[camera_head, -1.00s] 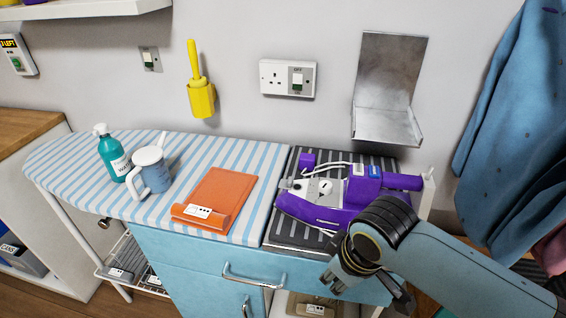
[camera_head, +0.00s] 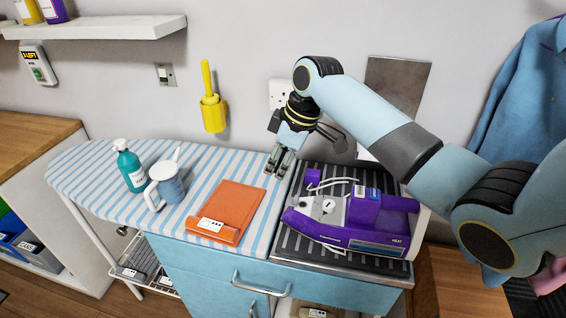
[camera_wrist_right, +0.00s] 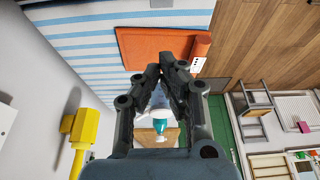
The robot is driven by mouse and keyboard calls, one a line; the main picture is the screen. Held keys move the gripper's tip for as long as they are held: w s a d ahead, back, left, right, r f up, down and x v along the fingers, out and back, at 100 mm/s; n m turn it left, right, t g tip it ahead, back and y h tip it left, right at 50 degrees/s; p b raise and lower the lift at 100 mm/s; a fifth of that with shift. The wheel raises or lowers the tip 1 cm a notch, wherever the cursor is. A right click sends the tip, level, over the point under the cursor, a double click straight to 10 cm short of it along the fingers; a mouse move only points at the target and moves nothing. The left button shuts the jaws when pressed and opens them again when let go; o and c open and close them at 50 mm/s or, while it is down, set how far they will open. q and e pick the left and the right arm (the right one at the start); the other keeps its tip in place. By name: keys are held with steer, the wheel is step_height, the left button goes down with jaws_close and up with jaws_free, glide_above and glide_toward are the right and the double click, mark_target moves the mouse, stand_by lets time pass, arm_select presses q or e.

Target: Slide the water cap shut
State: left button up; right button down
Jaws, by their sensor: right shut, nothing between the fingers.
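The purple iron (camera_head: 355,222) lies on the dark striped rest (camera_head: 300,245) at the right end of the ironing board. Its grey top plate (camera_head: 325,208) faces up and carries a round white part (camera_head: 328,203), but I cannot tell which part is the water cap. My right gripper (camera_head: 276,172) is shut and empty, above the board just left of the rest, up and left of the iron and apart from it. In the right wrist view its fingertips (camera_wrist_right: 164,72) meet, with the orange pad (camera_wrist_right: 155,45) beyond. My left gripper is not in view.
The orange pad (camera_head: 228,205) lies on the striped ironing board (camera_head: 105,170). A blue and white jug (camera_head: 168,188) and a teal spray bottle (camera_head: 130,170) stand further left.

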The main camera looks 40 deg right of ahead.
mark_target(292, 200)
steer(key=f, duration=0.2)
steer(key=s+f+p, duration=0.1)
steer(key=f, duration=0.1)
steer(key=d+f+p, duration=0.1)
steer(key=f, duration=0.1)
steer(key=shift+s+d, duration=0.1)
steer(key=shift+s, duration=0.1)
steer(key=shift+f, duration=0.1)
